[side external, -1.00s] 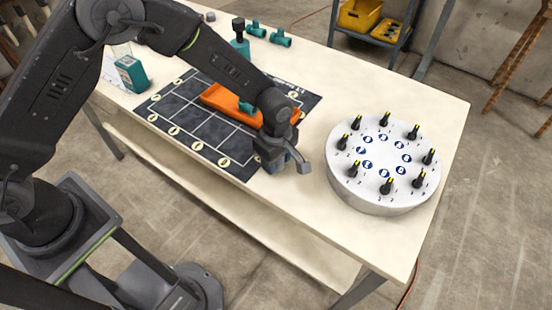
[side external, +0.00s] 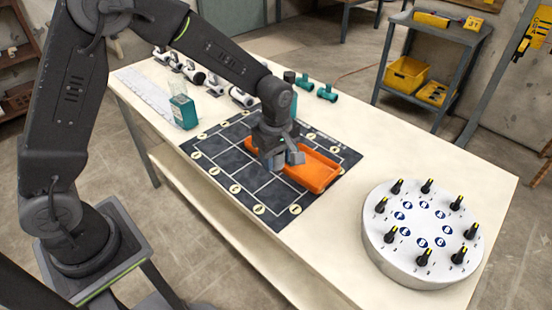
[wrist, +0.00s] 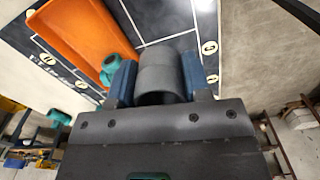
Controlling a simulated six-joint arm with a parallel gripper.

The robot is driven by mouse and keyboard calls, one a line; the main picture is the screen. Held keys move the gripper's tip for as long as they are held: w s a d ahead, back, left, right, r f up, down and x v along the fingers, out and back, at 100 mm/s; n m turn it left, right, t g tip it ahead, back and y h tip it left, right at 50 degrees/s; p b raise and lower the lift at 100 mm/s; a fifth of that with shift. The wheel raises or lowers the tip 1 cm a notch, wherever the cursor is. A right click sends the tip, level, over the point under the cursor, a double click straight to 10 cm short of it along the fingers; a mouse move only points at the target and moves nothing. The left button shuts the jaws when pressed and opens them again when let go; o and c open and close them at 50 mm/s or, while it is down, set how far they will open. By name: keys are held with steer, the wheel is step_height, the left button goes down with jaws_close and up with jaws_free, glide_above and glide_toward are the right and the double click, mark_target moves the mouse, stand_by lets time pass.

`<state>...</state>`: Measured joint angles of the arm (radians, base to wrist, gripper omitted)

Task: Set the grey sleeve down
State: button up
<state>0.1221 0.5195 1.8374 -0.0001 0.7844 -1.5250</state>
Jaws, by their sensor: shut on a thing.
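My gripper (side external: 280,160) is low over the dark gridded mat (side external: 227,151), by the left end of the orange tray (side external: 318,175). In the wrist view, its blue fingers (wrist: 160,80) are shut on the grey sleeve (wrist: 160,72), a short hollow cylinder. The sleeve is seen against the mat, with the orange tray (wrist: 75,35) to its left. I cannot tell whether the sleeve touches the mat. In the side view the sleeve cannot be made out clearly from the gripper.
A teal piece (wrist: 110,70) shows at the tray's edge. Teal fittings (side external: 327,92) and white fittings (side external: 240,97) stand at the back. A teal container (side external: 183,111) is behind the mat's left side.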

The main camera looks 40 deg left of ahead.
steer(key=w+a+n, duration=0.1)
steer(key=w+a, duration=0.9)
steer(key=a, duration=0.2)
steer(key=n, duration=0.1)
glide_above(243, 123)
step_height(243, 123, down, 6)
steer(key=shift+s+d, duration=0.1)
steer(key=shift+f, duration=2.1)
steer(key=shift+f, duration=0.15)
steer(key=o, duration=0.9)
